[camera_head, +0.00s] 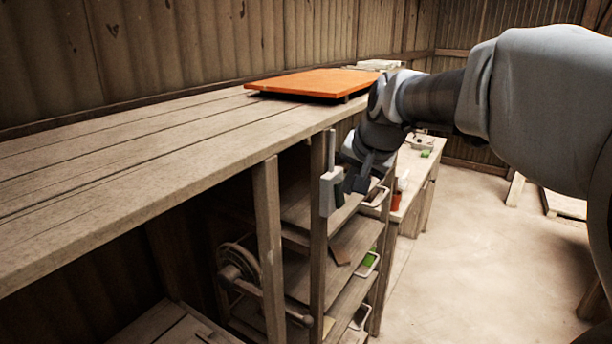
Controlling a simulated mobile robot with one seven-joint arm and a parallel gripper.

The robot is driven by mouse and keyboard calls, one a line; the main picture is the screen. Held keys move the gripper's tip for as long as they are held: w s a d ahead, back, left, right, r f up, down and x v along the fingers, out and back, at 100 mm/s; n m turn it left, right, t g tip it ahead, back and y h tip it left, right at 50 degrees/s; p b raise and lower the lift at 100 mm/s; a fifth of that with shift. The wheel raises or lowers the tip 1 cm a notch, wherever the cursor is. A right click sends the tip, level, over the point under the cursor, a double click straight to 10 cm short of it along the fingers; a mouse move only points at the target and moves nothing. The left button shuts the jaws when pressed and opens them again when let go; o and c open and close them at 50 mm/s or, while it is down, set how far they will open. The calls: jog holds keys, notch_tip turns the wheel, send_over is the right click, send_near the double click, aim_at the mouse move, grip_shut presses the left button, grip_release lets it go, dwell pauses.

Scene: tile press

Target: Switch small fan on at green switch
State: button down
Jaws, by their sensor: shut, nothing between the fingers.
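My gripper (356,182) is at the front of the wooden shelf unit, just below the bench top's edge, with its fingers shut and empty. Its fingertips are close to a pale grey box-like part (329,192) in front of a wooden post; I cannot tell whether they touch. No green switch can be made out on this part from here. A small green item (425,153) lies on the far lower bench, too small to identify. A round, wheel-like thing (238,264) sits in the dark under the bench; I cannot tell whether it is the fan.
The long wooden bench (130,150) runs along the left wall, with an orange board (315,82) on it. Below are shelves (350,243) with white-rimmed bins (367,264). A red-brown pot (396,200) stands on the far bench. The floor (455,270) to the right is open.

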jog(key=shift+r, duration=0.1)
jog(key=shift+r+p, duration=0.6)
jog(key=shift+r, duration=0.1)
jog(key=shift+s+d, duration=0.15)
